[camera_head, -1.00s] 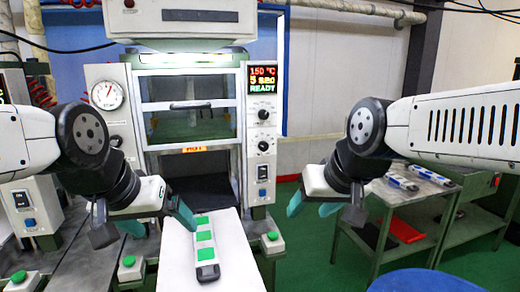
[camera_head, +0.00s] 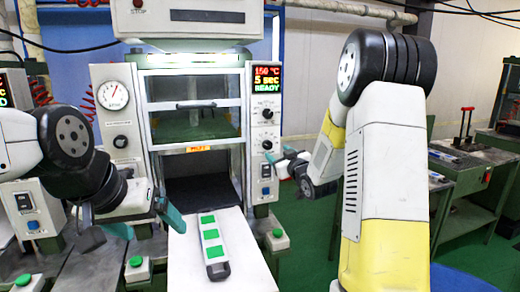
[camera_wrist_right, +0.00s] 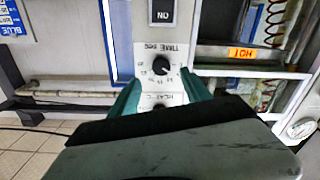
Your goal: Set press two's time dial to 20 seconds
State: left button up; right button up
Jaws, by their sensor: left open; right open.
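Press two's display (camera_head: 267,78) reads 150 °C, 5 sec, READY. Below it on the panel are an upper dial (camera_head: 267,113) and the lower time dial (camera_head: 267,145). In the right wrist view, which is upside down, the black time dial (camera_wrist_right: 161,65) is labelled TIME SEC; the heat dial (camera_wrist_right: 158,105) is partly hidden by my gripper. My right gripper (camera_head: 281,156) is open just in front of the panel, by the time dial. Its teal fingers (camera_wrist_right: 162,95) spread on either side of the panel strip, apart from the time dial. My left gripper (camera_head: 147,222) is open and empty at the left.
A white board (camera_head: 245,262) in front of the press carries a strip with green squares (camera_head: 211,247). A pressure gauge (camera_head: 113,96) is on the press's left panel. Green buttons (camera_head: 136,262) stand at the front. A side table (camera_head: 465,185) is at the right.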

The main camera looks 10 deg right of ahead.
aim_at(269, 147)
jog(key=x, duration=0.8)
jog(key=shift+a, duration=0.1)
grip_shut()
